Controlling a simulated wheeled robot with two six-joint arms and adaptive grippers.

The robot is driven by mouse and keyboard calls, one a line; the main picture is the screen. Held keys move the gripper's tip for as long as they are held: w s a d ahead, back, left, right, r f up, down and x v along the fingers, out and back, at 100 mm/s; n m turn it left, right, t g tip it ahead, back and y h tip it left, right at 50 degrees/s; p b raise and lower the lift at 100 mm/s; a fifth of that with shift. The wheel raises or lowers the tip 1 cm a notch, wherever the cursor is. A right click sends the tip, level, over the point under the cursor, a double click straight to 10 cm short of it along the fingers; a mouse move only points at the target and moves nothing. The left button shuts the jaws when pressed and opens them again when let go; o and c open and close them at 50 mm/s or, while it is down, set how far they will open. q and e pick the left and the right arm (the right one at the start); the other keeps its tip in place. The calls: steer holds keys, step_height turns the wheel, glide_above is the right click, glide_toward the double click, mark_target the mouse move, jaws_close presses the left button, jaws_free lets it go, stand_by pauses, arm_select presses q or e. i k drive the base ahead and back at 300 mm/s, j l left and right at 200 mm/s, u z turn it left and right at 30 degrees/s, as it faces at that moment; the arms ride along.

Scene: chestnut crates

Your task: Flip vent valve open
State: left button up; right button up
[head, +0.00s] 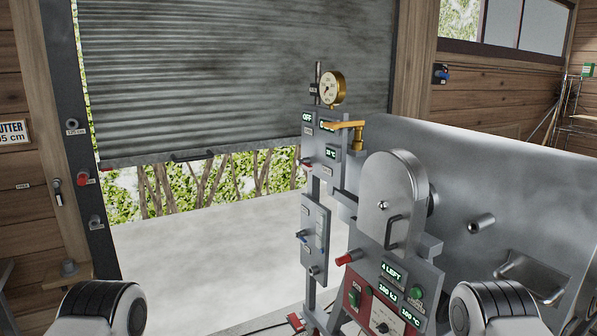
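A brass-yellow lever (345,125) sits on top of the grey machine, beside the control column. It lies roughly level, pointing left across a small display. No readable label names it the vent valve, so I cannot tell for certain that it is. A brass pressure gauge (332,88) stands just above and left of it. The grey control column (322,150) carries small lit displays, one reading OFF, and a red knob. Only rounded white and black parts of my two arms show at the bottom corners. Neither gripper is in view.
The grey machine has a rounded door with a handle (393,232), a red knob (349,258) sticking out left, and a red control panel (382,310). A metal roller shutter (230,75) hangs partly raised behind. Bare concrete floor (200,260) lies left of the machine.

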mark_target(308, 167)
steer(key=i+j, duration=0.2)
steer(key=i+j+z, duration=0.1)
steer(key=i+j, duration=0.15)
steer(key=j, duration=0.2)
steer(key=i+j, duration=0.2)
steer(key=i+j+z, duration=0.1)
steer(key=j, duration=0.35)
steer(key=i+j, duration=0.25)
steer(key=i+j+z, duration=0.1)
steer(key=j, duration=0.35)
steer(key=i+j, duration=0.3)
steer(key=i+j+z, duration=0.1)
steer(key=j, duration=0.35)
steer(key=i, duration=0.05)
